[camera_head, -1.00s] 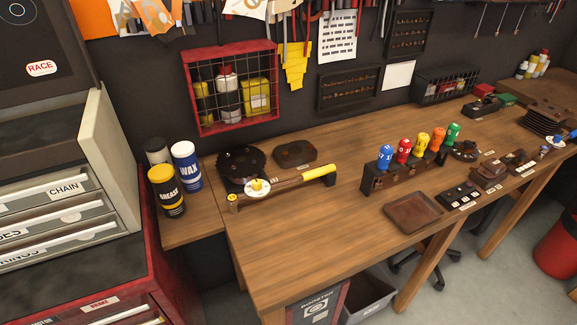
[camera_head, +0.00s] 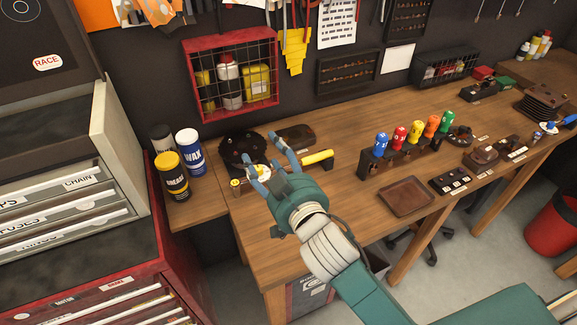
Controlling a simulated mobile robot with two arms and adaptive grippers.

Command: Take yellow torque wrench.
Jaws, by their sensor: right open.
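The yellow torque wrench (camera_head: 317,157) lies on the wooden workbench, with its yellow handle to the right and its head end (camera_head: 236,184) to the left. My right gripper (camera_head: 264,157) reaches in from the lower right over the wrench's middle. Its two blue-grey fingers are spread apart and hold nothing. The gripper hides part of the wrench's shaft and the white round piece on it. I cannot tell whether the fingers touch the wrench. My left gripper is not in view.
A dark toothed disc (camera_head: 240,148) and a brown tray (camera_head: 296,136) lie behind the wrench. Grease (camera_head: 172,176) and wax (camera_head: 190,152) cans stand left. A holder with coloured-handled tools (camera_head: 376,162) and a square brown tray (camera_head: 407,197) are to the right.

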